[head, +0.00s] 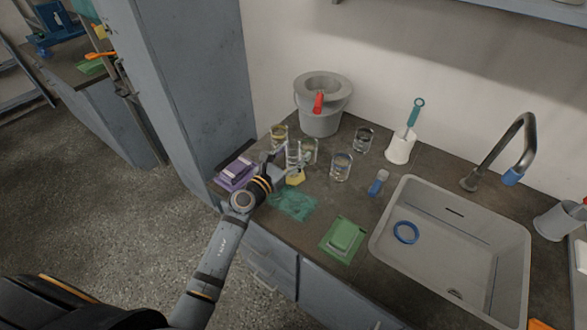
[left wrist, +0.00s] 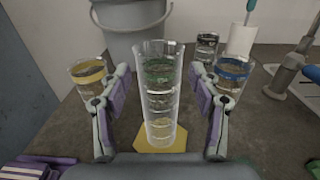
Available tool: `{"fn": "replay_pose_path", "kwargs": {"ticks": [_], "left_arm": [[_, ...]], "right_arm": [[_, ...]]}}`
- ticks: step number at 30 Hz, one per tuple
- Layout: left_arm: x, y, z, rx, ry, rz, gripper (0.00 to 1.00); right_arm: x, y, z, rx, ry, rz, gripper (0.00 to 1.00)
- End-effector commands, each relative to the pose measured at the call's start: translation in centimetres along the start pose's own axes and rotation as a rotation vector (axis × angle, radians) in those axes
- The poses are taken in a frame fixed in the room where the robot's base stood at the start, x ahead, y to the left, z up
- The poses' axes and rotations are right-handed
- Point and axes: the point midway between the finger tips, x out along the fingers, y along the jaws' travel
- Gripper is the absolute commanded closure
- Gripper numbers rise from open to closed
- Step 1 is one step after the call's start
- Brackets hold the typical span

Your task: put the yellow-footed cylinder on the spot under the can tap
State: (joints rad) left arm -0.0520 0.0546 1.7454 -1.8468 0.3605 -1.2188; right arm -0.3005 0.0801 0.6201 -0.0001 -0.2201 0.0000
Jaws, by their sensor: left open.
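The yellow-footed cylinder (head: 293,153) is a tall clear measuring cylinder standing upright on the counter, its yellow foot showing below my gripper. In the left wrist view the cylinder (left wrist: 160,105) stands between my fingers, with a gap visible on both sides. My left gripper (head: 287,163) is open around it; its fingers also show in the left wrist view (left wrist: 160,88). The grey can (head: 320,120) with a red tap (head: 318,103) stands behind, against the wall. The spot under the tap cannot be made out. My right gripper is not in view.
Several glasses stand close by, including a yellow-banded one (left wrist: 88,78) and a blue-banded one (left wrist: 232,76). The sink (head: 455,250) is at right.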

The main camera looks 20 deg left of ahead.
Motion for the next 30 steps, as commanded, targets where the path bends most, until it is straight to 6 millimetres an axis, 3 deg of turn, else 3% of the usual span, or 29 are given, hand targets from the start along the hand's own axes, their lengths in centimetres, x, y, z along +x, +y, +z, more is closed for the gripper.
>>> {"fn": "replay_pose_path", "kwargs": {"ticks": [5,18,30], "left_arm": [[-0.05,0.01,-0.05,0.000,0.001,0.000,0.40],[-0.08,0.02,-0.06,0.000,0.001,0.000,1.00],[-0.07,0.03,0.19,0.000,-0.001,0.001,1.00]], "right_arm": [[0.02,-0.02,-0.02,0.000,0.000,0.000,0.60],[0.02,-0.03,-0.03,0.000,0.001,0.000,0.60],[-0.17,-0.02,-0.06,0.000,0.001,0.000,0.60]]}}
